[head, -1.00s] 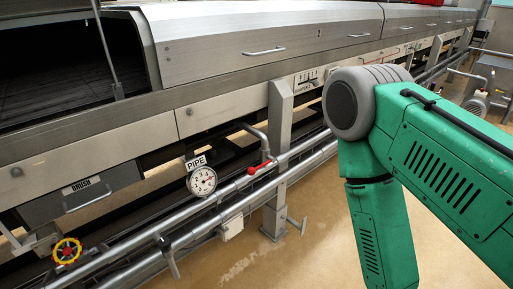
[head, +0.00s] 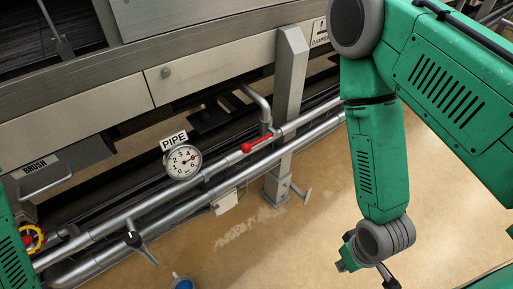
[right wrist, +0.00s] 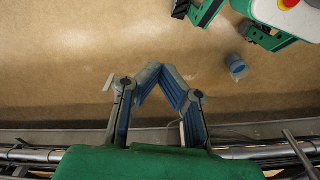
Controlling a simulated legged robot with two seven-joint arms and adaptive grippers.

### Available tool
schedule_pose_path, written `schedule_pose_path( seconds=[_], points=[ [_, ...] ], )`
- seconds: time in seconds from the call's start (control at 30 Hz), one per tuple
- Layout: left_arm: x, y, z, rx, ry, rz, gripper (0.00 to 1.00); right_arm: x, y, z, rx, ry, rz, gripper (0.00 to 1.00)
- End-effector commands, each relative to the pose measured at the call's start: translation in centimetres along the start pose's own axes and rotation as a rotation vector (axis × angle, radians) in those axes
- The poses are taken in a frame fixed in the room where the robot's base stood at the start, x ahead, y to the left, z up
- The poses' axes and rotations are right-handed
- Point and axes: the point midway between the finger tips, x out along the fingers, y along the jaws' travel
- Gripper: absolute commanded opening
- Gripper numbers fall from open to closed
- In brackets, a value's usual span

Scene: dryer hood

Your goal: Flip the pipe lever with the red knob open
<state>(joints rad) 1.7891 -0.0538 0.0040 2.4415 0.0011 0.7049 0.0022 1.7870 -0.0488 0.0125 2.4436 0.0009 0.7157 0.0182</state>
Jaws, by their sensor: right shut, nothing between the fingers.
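The red lever handle (head: 258,142) sits on the upper grey pipe in the head view, right of the round PIPE gauge (head: 183,161). It lies roughly along the pipe. My right gripper (head: 390,278) is only partly in the head view, at the bottom right, well away from the red handle. In the right wrist view its two blue-padded fingers (right wrist: 159,68) meet at the tips, shut and empty above the floor. I cannot make out the red handle in the right wrist view. My left gripper is out of view; only a green part of that arm shows at the left edge.
Another lever (head: 136,240) with a dark knob stands on the pipes, lower left. A yellow-and-red wheel (head: 32,238) is at the left. A blue container (head: 183,283) stands on the otherwise open floor (head: 300,235).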

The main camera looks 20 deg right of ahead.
Motion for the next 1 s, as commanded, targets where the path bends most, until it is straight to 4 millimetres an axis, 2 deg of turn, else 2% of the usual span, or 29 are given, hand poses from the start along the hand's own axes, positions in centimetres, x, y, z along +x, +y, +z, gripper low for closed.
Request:
schedule_pose_path(
  seconds=[0.13, 0.23, 0.33, 0.43, 0.53, 0.6, 0.7, 0.83, 1.0],
  points=[
    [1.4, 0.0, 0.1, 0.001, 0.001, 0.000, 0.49, 1.7, -3.2, -0.7, 0.256, 0.022, -0.111, 0.00],
    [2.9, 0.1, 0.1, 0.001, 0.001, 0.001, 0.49, 2.8, -7.3, -3.0, 0.614, 0.039, -0.263, 0.00],
    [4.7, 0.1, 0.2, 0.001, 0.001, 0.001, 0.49, 2.8, -11.2, -7.4, 1.065, 0.039, -0.458, 0.00],
    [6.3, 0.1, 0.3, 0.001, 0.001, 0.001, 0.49, 1.6, -13.0, -12.9, 1.515, 0.009, -0.669, 0.00],
    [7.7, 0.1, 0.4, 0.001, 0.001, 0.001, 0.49, -0.4, -12.6, -18.3, 1.905, -0.045, -0.881, 0.00],
    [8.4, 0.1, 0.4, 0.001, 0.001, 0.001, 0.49, -1.9, -11.4, -21.6, 2.121, -0.089, -1.022, 0.00],
    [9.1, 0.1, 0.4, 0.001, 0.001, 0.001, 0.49, -3.7, -9.3, -24.9, 2.342, -0.155, -1.188, 0.00],
    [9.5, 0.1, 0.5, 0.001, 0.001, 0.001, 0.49, -5.2, -7.5, -27.1, 2.489, -0.214, -1.318, 0.00],
    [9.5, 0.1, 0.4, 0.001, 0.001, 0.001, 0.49, -5.8, -7.0, -27.6, 2.528, -0.236, -1.354, 0.00]
  ],
)
